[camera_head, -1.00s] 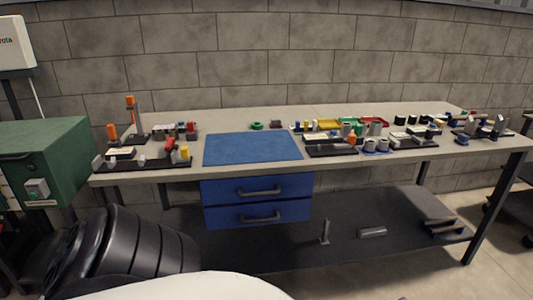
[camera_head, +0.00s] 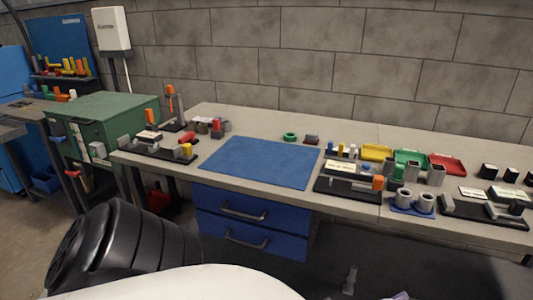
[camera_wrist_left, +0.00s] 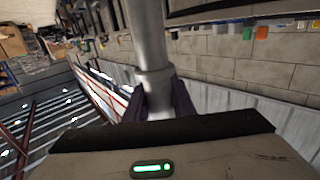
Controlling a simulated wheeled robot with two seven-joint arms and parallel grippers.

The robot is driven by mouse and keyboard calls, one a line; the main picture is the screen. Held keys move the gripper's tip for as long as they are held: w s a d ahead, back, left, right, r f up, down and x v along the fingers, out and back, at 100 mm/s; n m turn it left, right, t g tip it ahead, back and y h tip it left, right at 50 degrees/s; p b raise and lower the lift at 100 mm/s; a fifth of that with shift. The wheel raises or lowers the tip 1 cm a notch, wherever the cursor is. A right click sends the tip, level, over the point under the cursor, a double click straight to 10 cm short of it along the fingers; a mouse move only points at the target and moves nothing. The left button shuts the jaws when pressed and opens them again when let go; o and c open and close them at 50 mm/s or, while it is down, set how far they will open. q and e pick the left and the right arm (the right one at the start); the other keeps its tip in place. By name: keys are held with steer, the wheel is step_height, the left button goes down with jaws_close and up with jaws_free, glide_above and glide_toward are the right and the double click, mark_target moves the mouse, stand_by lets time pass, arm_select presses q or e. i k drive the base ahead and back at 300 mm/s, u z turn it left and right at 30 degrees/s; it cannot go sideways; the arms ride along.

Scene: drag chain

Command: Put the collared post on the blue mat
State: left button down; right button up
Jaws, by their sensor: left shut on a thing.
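The collared post (camera_wrist_left: 148,45) is a grey metal cylinder with a wider collar, seen in the left wrist view. My left gripper (camera_wrist_left: 158,103) is shut on it, with a dark finger on each side just below the collar. The post's lower end is hidden behind the gripper body. The blue mat (camera_head: 260,162) lies flat and bare on the workbench in the head view. Neither gripper shows in the head view, so the left gripper's place relative to the mat cannot be seen there.
On the workbench (camera_head: 345,215), a black tray of small parts (camera_head: 150,148) stands left of the mat. A black tray (camera_head: 345,188), a blue holder with grey cups (camera_head: 412,203) and coloured bins (camera_head: 410,160) stand right. A green ring (camera_head: 290,136) lies behind the mat.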

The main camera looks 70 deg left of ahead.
mark_target(250, 159)
steer(key=u, duration=0.9)
steer(key=i, duration=0.75)
steer(key=u, duration=0.85)
